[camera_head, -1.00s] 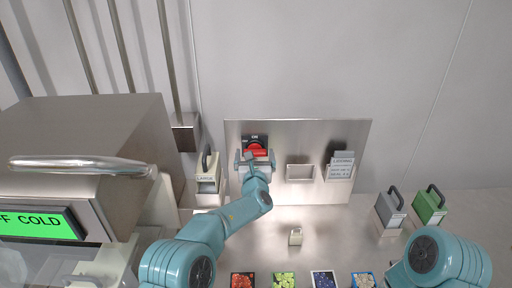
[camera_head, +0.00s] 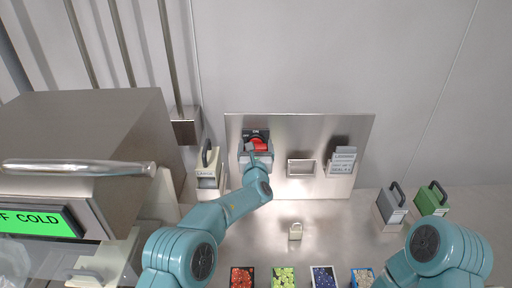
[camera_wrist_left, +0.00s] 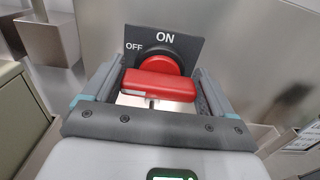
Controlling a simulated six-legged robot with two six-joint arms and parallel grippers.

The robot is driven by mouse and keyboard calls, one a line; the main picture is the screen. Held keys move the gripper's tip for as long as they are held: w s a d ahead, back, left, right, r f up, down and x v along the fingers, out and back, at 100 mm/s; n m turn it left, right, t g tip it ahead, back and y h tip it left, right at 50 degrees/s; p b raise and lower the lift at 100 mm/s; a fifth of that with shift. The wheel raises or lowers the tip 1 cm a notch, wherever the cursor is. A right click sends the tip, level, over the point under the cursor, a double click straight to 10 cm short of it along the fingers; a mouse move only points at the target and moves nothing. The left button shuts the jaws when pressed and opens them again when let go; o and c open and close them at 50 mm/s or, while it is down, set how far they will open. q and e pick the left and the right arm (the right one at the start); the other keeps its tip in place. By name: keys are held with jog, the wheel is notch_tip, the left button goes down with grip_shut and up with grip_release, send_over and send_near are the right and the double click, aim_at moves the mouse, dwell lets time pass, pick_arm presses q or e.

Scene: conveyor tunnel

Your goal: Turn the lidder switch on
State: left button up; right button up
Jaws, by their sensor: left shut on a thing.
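The lidder switch is a red rotary handle (camera_head: 259,145) on a dark plate on the steel wall panel (camera_head: 229,180). In the left wrist view the red handle (camera_wrist_left: 158,86) and its round hub fill the centre. The dark plate (camera_wrist_left: 185,42) reads ON above the hub and OFF to its upper left. My left gripper (camera_head: 256,158) is at the switch, its fingers on either side of the red handle and shut on it. The handle's far end is partly hidden by the gripper. My right arm shows at lower right, its gripper out of view.
Left of the panel is a cream block with a black handle (camera_head: 208,170). An empty steel holder (camera_head: 301,168) and a card holder (camera_head: 341,168) are on the panel. Grey (camera_head: 391,207) and green (camera_head: 431,199) handled blocks stand right. Several picture cards line the front. A steel cabinet (camera_head: 90,125) stands left.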

pick_arm(q)
jog(key=shift+f+m+b, duration=0.35)
jog(key=shift+m+b, duration=0.35)
jog(key=shift+b, duration=0.5)
jog(key=shift+r+m+b, duration=0.25)
jog(key=shift+m+b, duration=0.15)
jog(key=shift+m, duration=0.3)
jog(key=o, duration=0.8)
jog(key=shift+o, duration=0.2)
